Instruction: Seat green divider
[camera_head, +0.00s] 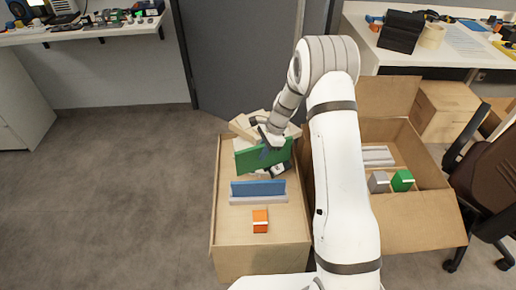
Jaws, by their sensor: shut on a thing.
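The green divider (249,161) is an upright panel above the back part of the left carton's top (229,222). My gripper (270,149) is shut on its upper edge, right of its middle. I cannot tell whether its lower edge touches anything. A blue divider (258,188) stands upright in front of it, at a pale slotted base (258,200). An orange block (260,226) sits farther forward on the same surface.
Pale pieces (243,125) lie piled behind the green divider. To the right, partly behind my arm, an open carton (423,212) holds a pale grey piece (378,155), a grey block (379,182) and a green block (402,180). A chair (490,185) stands at far right.

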